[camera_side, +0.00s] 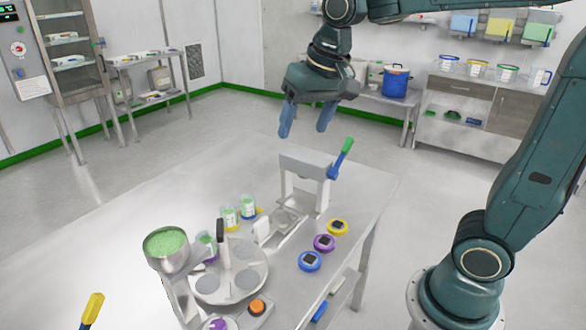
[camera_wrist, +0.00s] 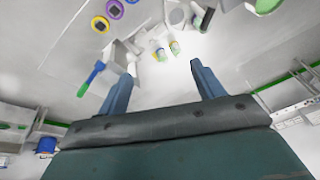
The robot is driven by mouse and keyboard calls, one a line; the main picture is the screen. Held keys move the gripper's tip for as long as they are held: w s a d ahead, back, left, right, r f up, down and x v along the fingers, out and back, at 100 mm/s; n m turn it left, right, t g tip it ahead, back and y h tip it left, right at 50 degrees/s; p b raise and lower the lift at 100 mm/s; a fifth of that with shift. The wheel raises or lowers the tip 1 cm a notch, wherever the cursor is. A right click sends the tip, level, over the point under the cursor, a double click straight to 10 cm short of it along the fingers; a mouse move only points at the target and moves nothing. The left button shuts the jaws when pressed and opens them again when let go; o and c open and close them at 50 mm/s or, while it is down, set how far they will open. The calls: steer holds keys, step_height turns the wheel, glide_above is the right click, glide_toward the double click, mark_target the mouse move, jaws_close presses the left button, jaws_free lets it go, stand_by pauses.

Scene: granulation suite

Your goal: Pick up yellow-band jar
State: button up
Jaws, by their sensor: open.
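The yellow-band jar (camera_side: 230,218) is a small clear jar with green contents, a pale label and a yellow band low down. It stands upright on the steel table, left of a similar blue-band jar (camera_side: 248,206). In the wrist view the yellow-band jar (camera_wrist: 175,48) looks small, beyond the finger gap. My gripper (camera_side: 303,133) is open and empty, high above the table's far side, well apart from the jar. Its two blue fingers also show in the wrist view (camera_wrist: 161,71).
A press with a green-tipped handle (camera_side: 342,157) stands right of the jars. A round turntable (camera_side: 220,290) and a green-filled hopper (camera_side: 166,243) are in front. Yellow, purple and blue lids (camera_side: 324,243) lie at the right.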

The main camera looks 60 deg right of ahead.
steer(key=w+f+m+g, duration=0.1)
steer(key=w+f+m, duration=0.1)
steer(key=w, duration=0.6)
steer(key=m+g, duration=0.3)
steer(key=m, duration=0.3)
glide_above(228, 211)
steer(key=s+a, duration=0.1)
step_height(228, 211, down, 17)
steer(key=shift+s, duration=0.15)
steer(key=shift+f, duration=0.15)
steer(key=shift+a+f, duration=0.1)
steer(key=shift+f, duration=4.1)
steer(key=shift+s+f, duration=0.2)
steer(key=shift+f, duration=2.4)
